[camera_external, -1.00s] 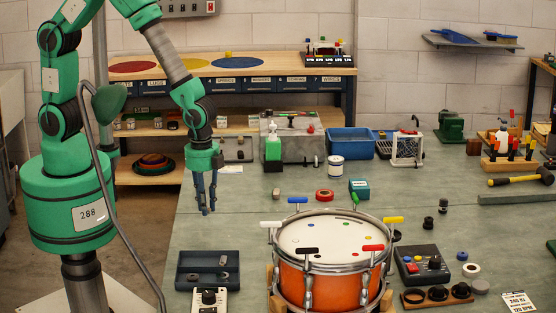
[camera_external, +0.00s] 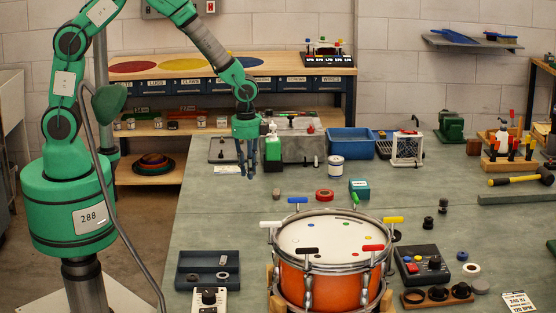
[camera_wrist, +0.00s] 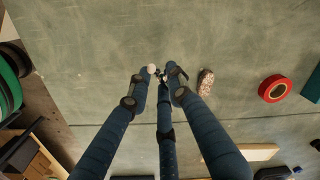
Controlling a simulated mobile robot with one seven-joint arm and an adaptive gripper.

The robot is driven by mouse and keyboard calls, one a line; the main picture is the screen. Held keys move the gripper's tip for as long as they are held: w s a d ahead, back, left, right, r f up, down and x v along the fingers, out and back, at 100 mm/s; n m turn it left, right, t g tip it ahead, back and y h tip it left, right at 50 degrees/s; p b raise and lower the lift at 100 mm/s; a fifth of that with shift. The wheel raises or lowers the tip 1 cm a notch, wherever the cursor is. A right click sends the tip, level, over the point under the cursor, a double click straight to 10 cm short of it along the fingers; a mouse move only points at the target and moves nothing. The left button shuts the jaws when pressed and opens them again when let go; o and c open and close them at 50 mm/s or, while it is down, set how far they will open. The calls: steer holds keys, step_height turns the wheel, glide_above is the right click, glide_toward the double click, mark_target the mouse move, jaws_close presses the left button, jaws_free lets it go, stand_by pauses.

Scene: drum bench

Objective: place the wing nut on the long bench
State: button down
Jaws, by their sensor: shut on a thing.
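My gripper (camera_external: 246,174), with dark blue fingers, hangs pointing down over the back left part of the grey-green bench top (camera_external: 225,225). In the wrist view, its fingertips (camera_wrist: 163,74) close together around a small dark metallic piece with a pale round end, likely the wing nut (camera_wrist: 152,69). The fingers hide most of it. The piece is too small to make out in the external view. Behind stands a long wooden bench (camera_external: 280,66) with labelled blue drawers and red, yellow and blue discs on its top. Which bench the task means cannot be told.
An orange drum (camera_external: 330,278) stands at the front. A red ring (camera_external: 324,195), teal box (camera_external: 359,188) and dark tray (camera_external: 208,270) sit around clear bench top.

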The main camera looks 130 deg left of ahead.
steer(key=shift+n, duration=0.4)
steer(key=s+a, duration=0.4)
steer(key=a, duration=0.1)
steer(key=shift+a, duration=0.2)
steer(key=b, duration=0.3)
glide_above(296, 179)
steer(key=d, duration=0.1)
steer(key=shift+s+d+f, duration=0.15)
steer(key=shift+s+f, duration=0.25)
steer(key=shift+f, duration=0.4)
steer(key=shift+w+a, duration=0.45)
steer(key=shift+a, duration=0.2)
steer(key=shift+f+b, duration=0.4)
steer(key=shift+f, duration=1.3)
steer(key=shift+f, duration=0.15)
